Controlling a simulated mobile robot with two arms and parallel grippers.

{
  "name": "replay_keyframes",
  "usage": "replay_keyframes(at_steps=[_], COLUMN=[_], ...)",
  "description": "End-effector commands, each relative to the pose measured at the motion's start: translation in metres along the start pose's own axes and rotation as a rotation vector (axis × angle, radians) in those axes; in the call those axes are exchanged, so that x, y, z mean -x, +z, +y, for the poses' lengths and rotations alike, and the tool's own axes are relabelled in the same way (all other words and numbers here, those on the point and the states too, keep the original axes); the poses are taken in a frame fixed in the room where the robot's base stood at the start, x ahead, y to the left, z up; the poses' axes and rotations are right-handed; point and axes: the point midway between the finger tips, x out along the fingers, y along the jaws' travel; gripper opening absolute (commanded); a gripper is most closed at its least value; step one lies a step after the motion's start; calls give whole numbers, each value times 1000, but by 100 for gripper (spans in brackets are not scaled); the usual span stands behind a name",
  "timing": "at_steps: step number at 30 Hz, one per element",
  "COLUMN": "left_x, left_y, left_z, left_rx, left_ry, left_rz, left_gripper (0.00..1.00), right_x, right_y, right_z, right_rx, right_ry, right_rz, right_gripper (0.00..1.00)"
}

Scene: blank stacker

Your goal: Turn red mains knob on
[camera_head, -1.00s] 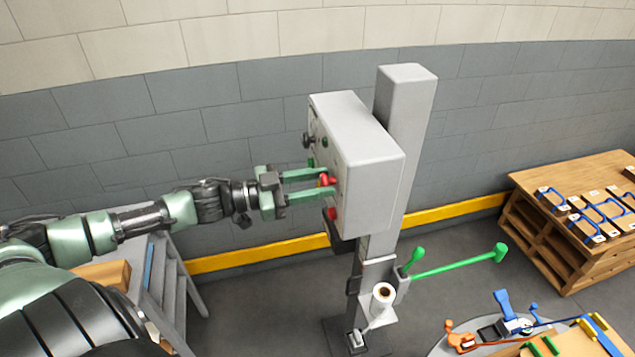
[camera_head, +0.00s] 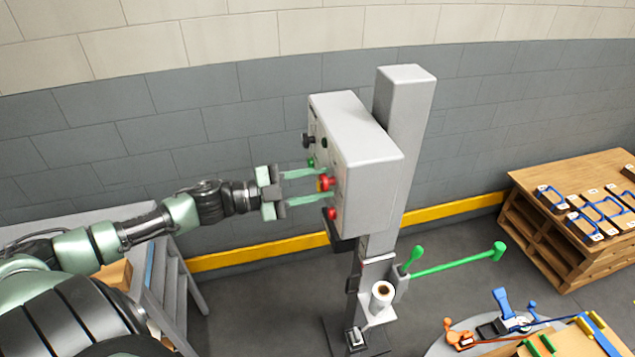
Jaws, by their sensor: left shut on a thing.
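The grey control box (camera_head: 368,160) is mounted on a grey post, with its knob panel facing left. The red mains knob (camera_head: 328,183), with a bit of yellow by it, sticks out of the panel's middle. My left gripper (camera_head: 325,185) reaches in from the left, its two green fingers one above and one below this red knob, shut on it. The exact finger contact and the knob's pointer are too small to make out. My right gripper is not in view.
Close to the fingers are a green button (camera_head: 311,162), a black knob (camera_head: 308,140) and a lower red button (camera_head: 331,214). A green lever (camera_head: 460,262) sticks out right of the post. A wooden bench (camera_head: 540,225) stands at the right.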

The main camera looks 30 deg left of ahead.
Motion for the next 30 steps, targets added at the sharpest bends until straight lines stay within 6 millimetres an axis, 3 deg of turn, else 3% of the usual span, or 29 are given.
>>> replay_keyframes(at_steps=[18, 30], left_x=[0, 0], left_y=[2, 1], left_z=[2, 2], left_rx=[-574, -821], left_ry=[0, 1], left_rz=[0, 0], left_gripper=[0, 0], right_x=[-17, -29], right_y=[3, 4], right_z=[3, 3], right_rx=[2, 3], right_ry=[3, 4], right_rz=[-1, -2], right_gripper=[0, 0])
